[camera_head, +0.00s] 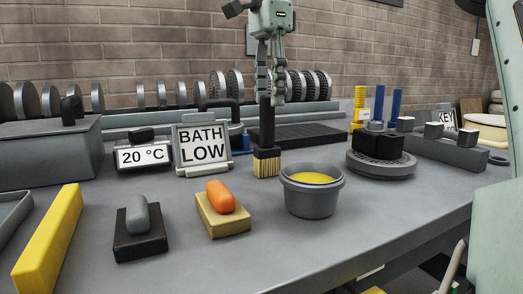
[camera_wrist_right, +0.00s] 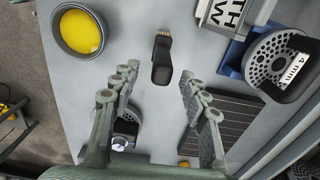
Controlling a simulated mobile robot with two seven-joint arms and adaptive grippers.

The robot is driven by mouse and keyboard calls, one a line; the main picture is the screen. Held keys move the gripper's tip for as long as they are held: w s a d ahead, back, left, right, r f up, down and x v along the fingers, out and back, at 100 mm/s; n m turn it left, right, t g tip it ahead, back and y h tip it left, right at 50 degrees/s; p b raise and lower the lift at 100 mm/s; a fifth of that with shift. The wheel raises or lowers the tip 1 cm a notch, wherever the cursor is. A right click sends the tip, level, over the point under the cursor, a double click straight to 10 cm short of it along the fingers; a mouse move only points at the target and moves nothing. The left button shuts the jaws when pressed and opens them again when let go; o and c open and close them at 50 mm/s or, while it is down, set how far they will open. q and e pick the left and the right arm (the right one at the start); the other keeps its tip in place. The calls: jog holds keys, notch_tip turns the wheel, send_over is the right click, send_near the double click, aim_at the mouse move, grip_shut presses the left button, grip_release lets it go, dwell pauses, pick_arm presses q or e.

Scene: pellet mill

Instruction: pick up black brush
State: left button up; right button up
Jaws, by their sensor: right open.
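The black brush stands upright on the grey bench, with a black handle (camera_head: 267,127) and pale yellow bristles (camera_head: 266,164) pointing down. In the right wrist view the brush (camera_wrist_right: 162,62) shows from above, a little ahead of the gap between the fingers. My right gripper (camera_head: 271,97) points down over the brush, at the upper end of its handle. In the wrist view the right gripper (camera_wrist_right: 159,72) is open, its fingers wide on either side and nothing held between them. My left gripper is not in view.
A grey pot with yellow contents (camera_head: 313,199) stands just right of the brush. A BATH LOW sign (camera_head: 202,146) stands to its left. Ring-shaped dies (camera_head: 234,84) line the back.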

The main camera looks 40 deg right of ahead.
aim_at(267, 147)
notch_tip(267, 147, down, 7)
jog(key=shift+w+a+r, duration=0.1)
jog(key=shift+w, duration=0.05)
grip_shut()
dwell(0.5)
